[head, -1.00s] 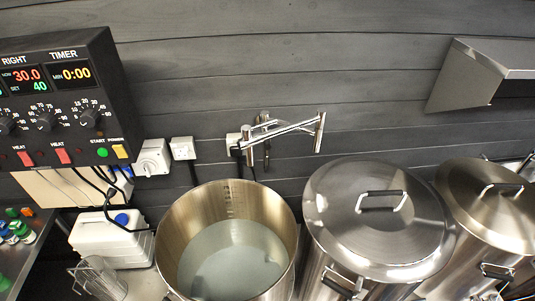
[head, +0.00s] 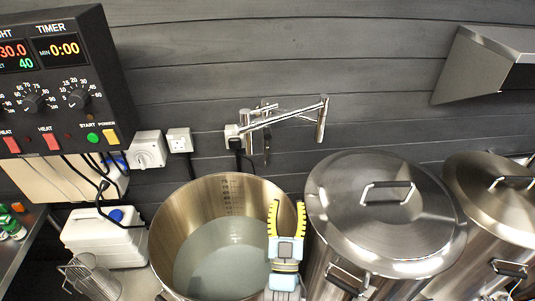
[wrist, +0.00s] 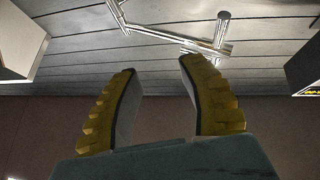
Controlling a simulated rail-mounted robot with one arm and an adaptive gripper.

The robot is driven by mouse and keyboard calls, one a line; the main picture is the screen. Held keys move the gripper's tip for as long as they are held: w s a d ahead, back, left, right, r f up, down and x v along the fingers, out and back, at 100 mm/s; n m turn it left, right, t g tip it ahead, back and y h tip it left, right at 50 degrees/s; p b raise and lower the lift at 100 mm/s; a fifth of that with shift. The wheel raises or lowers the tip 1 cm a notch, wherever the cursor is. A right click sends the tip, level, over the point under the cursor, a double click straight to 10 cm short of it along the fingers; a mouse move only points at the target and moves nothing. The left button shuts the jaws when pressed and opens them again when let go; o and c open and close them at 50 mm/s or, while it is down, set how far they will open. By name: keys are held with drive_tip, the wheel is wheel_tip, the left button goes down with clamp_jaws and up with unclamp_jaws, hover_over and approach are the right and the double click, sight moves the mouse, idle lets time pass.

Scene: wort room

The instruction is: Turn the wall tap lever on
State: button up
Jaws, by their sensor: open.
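The wall tap (head: 284,120) is a chrome jointed swing arm on the dark plank wall, above the open pot. Its spout end (head: 322,118) hangs at the right. A small upper part near the wall mount (head: 266,106) looks like the lever, but it is too small to tell its position. My gripper (head: 287,207), with yellow ridged fingers, is open and empty. It points up in front of the open pot's right rim, below the tap and apart from it. In the wrist view the tap (wrist: 170,36) shows beyond the open fingertips.
The open steel pot (head: 168,262) holds liquid. A lidded pot (head: 345,215) stands close on the right, another (head: 480,180) beyond. A control box (head: 60,75) and sockets (head: 180,140) are on the wall at left.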

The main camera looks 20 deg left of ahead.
drive_tip(key=w+a+f+g+h+b, duration=0.2)
drive_tip(key=w+a+f+g+b, duration=0.25)
drive_tip(key=a, duration=0.45)
drive_tip(key=g+p, duration=0.1)
drive_tip(key=p, duration=0.2)
approach(267, 150)
drive_tip(key=shift+m, duration=0.4)
drive_tip(key=shift+x, duration=4.95)
drive_tip(key=shift+w+a, duration=0.1)
drive_tip(key=shift+w, duration=0.35)
clamp_jaws()
